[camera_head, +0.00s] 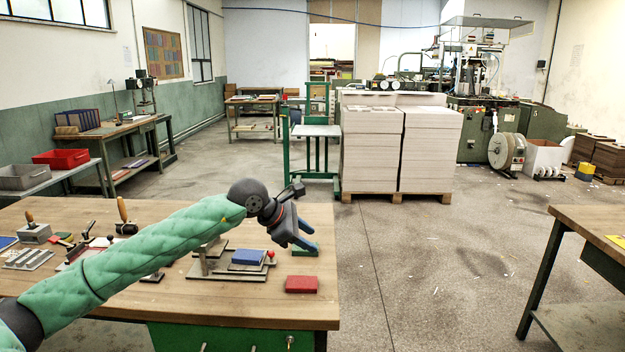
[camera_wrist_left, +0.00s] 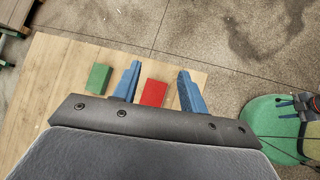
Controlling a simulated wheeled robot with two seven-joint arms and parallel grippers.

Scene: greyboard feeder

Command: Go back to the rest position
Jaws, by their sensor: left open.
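My left arm reaches in from the left in the head view, over the wooden workbench (camera_head: 140,305). My left gripper (camera_head: 313,248) is above the bench's right part, with its blue fingers apart and nothing between them. In the left wrist view the open fingers (camera_wrist_left: 158,90) show with a red block (camera_wrist_left: 153,93) on the bench below, seen between them. A green block (camera_wrist_left: 97,78) lies to the left of the fingers. In the head view the red block (camera_head: 301,284) lies near the bench's front right corner.
A grey stepped fixture (camera_head: 215,272) with a blue block (camera_head: 248,257) on it stands under my left arm. Hand tools (camera_head: 35,231) lie at the bench's left. Stacks of greyboard (camera_head: 370,155) stand on a pallet beyond.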

